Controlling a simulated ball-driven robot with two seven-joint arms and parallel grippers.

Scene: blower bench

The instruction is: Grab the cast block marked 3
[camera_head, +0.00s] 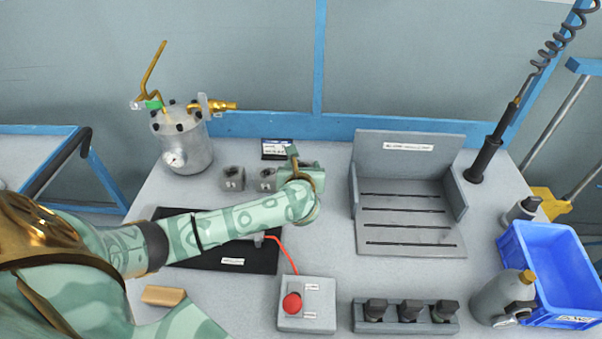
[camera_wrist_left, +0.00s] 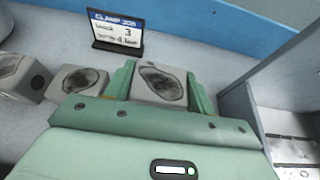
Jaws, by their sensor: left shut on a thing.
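My left gripper (camera_head: 298,172) is shut on a grey cast block (camera_wrist_left: 160,84) with a dark rough oval on its face. The block sits between the two green fingers in the left wrist view and is mostly hidden by the gripper in the head view. I cannot read a number on it. Two similar grey cast blocks, one nearer (camera_head: 267,179) and one farther left (camera_head: 233,178), stand on the bench to its left. My right gripper is not in view.
A small sign (camera_wrist_left: 116,32) reading "CLAMP JOB", with a 3, stands behind the blocks. A grey slotted fixture (camera_head: 408,190) is to the right. A metal pot (camera_head: 188,150) stands back left. A red-button box (camera_head: 305,304) and blue crate (camera_head: 545,270) are nearer the front.

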